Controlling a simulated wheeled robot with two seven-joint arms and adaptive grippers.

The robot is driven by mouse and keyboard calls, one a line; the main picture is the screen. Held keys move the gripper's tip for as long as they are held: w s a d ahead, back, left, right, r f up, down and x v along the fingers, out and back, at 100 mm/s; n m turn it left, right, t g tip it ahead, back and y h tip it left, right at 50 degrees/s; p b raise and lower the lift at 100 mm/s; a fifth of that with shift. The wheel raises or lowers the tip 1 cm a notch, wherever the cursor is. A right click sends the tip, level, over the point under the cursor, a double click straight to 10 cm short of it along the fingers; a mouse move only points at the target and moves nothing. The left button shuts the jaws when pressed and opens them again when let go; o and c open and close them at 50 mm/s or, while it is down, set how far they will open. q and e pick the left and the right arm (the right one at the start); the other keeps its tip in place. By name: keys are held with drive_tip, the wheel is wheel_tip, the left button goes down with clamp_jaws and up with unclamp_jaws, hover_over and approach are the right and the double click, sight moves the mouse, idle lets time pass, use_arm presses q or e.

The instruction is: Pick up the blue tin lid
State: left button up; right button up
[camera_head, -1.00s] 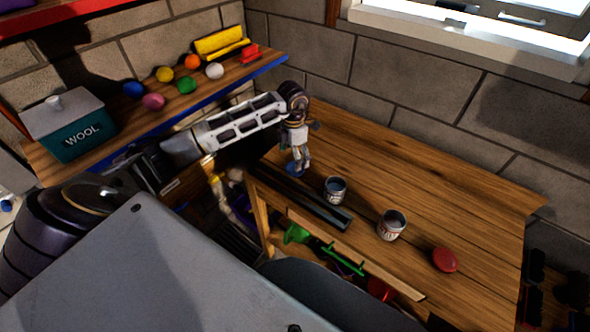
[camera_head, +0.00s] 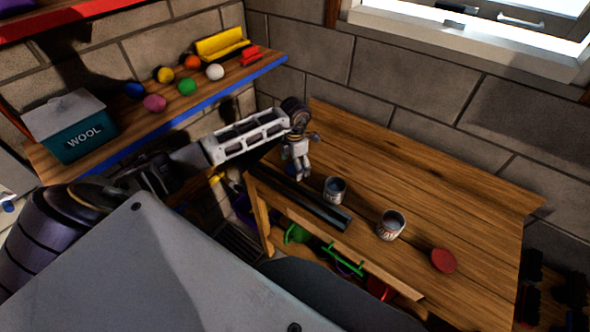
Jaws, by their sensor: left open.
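My left gripper (camera_head: 298,173) reaches in from the left and points down at the back left part of the wooden workbench (camera_head: 435,185). Its jaws are open. The blue tin lid (camera_head: 290,169) lies on the bench right at the fingertips. The gripper hides most of it, with only a bit of blue showing at its left. I cannot tell whether the fingers touch it. My right gripper is not in view.
A red lid (camera_head: 443,260) lies near the bench's right front. A dark rail (camera_head: 315,208) runs along the front left edge. A shelf with coloured balls and a wool box (camera_head: 78,125) is at the left. The back right of the bench is clear.

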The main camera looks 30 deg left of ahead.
use_arm(q)
drive_tip(key=shift+f, duration=0.4)
drive_tip(key=c, duration=0.9)
